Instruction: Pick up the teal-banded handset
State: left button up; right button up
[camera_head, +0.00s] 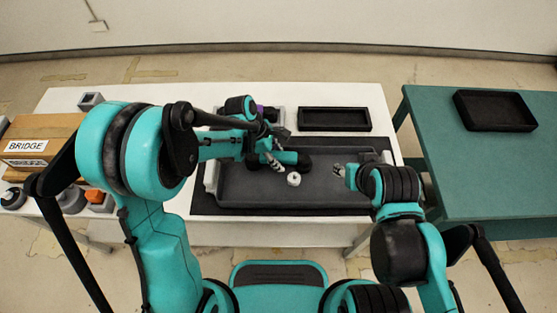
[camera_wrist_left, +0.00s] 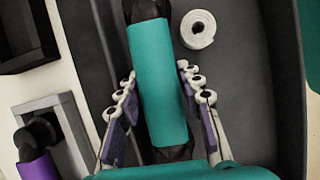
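The teal-banded handset (camera_wrist_left: 158,85), black at both ends, lies in the grey tray (camera_head: 265,195). Part of it shows in the head view (camera_head: 285,157) beside my left gripper (camera_head: 272,151). In the left wrist view, the fingers of my left gripper (camera_wrist_left: 158,78) stand apart along both sides of the teal band. A narrow gap shows beside the fingertips, and I see no firm contact. My right gripper (camera_head: 339,170) is at the tray's right side, away from the handset, too small to judge.
A white roll (camera_wrist_left: 198,29) lies close to the handset. A purple-banded handset (camera_wrist_left: 38,165) sits at a grey stand (camera_wrist_left: 67,115). An empty black tray (camera_head: 335,119) stands behind the grey tray. A box marked BRIDGE (camera_head: 35,146) is at left; a teal table (camera_head: 470,175) at right.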

pick_arm(q)
grip_shut()
jog(key=shift+r, duration=0.1)
